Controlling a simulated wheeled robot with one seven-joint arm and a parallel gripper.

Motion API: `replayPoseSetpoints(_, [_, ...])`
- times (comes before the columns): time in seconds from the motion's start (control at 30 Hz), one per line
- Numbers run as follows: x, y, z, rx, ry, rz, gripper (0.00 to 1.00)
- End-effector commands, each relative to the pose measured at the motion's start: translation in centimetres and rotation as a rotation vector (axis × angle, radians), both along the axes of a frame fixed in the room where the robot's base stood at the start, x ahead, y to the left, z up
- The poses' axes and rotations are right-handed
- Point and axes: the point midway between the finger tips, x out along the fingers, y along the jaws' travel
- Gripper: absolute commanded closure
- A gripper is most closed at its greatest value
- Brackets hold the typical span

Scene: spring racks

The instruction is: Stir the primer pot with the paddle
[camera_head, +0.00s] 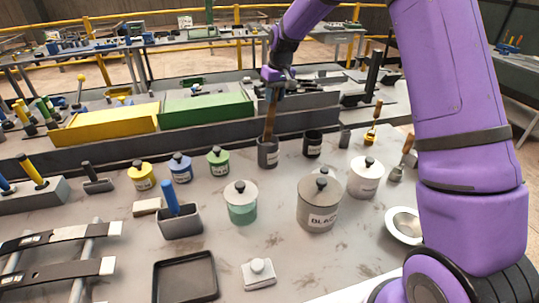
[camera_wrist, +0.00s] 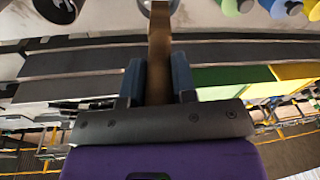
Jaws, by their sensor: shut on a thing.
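My gripper (camera_head: 274,84) is shut on the flat brown paddle (camera_head: 270,122), which hangs near upright below it. The paddle's lower end is inside an open dark grey labelled cup (camera_head: 268,153); how deep is hidden. In the wrist view the paddle (camera_wrist: 160,62) stands between my two fingers (camera_wrist: 160,85). I cannot read which vessel is the primer pot. Lidded candidates are a large grey pot (camera_head: 315,212) whose label starts "BLAC", a clear pot with green contents (camera_head: 242,213) and a white pot (camera_head: 364,184).
A second dark cup (camera_head: 313,146) stands close right of the paddle's cup. Small yellow (camera_head: 142,180), blue (camera_head: 181,172) and green (camera_head: 218,165) lidded pots stand left. A ledge with yellow (camera_head: 105,129) and green (camera_head: 205,110) bins runs behind. A brush caddy (camera_head: 180,222) stands front left.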

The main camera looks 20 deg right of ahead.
Motion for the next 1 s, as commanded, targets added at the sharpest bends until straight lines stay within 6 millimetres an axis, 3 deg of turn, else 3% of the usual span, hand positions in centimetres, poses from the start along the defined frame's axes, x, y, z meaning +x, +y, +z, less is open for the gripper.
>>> replayPoseSetpoints(0.37, [0.0, 0.0, 0.1, 0.0, -0.001, 0.0, 0.98])
replayPoseSetpoints(1.0, [0.0, 0.0, 5.3, 0.0, -0.002, 0.0, 0.98])
